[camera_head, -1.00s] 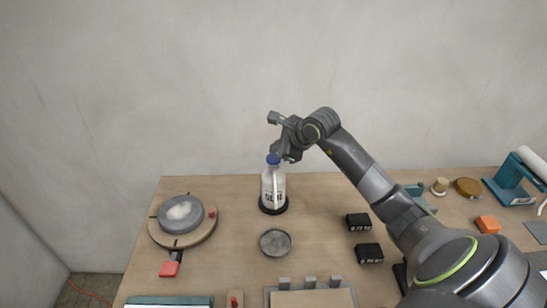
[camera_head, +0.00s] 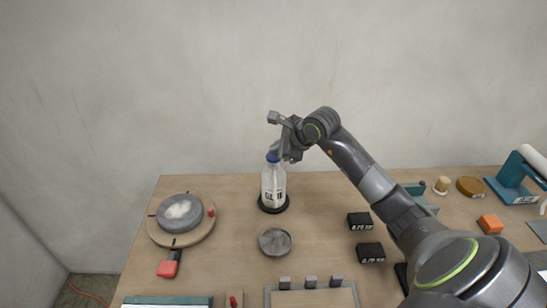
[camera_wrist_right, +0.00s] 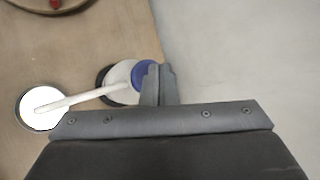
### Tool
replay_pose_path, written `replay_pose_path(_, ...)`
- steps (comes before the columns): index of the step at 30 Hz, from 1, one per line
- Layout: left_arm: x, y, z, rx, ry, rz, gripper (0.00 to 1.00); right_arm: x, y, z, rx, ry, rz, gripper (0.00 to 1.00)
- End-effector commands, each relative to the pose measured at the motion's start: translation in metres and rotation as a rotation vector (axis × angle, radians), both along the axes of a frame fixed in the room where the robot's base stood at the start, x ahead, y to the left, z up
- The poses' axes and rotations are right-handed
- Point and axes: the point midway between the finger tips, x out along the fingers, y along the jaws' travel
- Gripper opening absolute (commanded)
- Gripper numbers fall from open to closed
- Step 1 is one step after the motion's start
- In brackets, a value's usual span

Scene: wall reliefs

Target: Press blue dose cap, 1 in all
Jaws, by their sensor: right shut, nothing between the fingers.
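The blue dose cap (camera_head: 272,157) tops a clear and white glue bottle (camera_head: 272,188) that stands upright on a round black base. In the right wrist view, the blue cap (camera_wrist_right: 146,73) lies right beside my fingertips, and a white spout (camera_wrist_right: 85,97) runs from it to the left. My right gripper (camera_head: 277,153) is shut and empty, its fingertips pointing down at the cap. They partly cover the cap; whether they touch it I cannot tell. The fingers also show in the right wrist view (camera_wrist_right: 158,84). My left gripper is out of view.
A round dish (camera_head: 275,242) sits in front of the bottle. A grey disc on a round wooden board (camera_head: 205,228) is at the left. Two black blocks (camera_head: 359,220) (camera_head: 370,253) lie to the right, near my right arm. A bare wall is behind the table.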

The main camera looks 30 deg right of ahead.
Motion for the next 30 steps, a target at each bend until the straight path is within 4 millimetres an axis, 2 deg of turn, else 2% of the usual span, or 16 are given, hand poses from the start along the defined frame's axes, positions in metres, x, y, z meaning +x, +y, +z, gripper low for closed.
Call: replay_pose_path(30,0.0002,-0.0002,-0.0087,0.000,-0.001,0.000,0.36,-0.0001,0.0000,-0.0082,0.000,0.000,0.000,0.00)
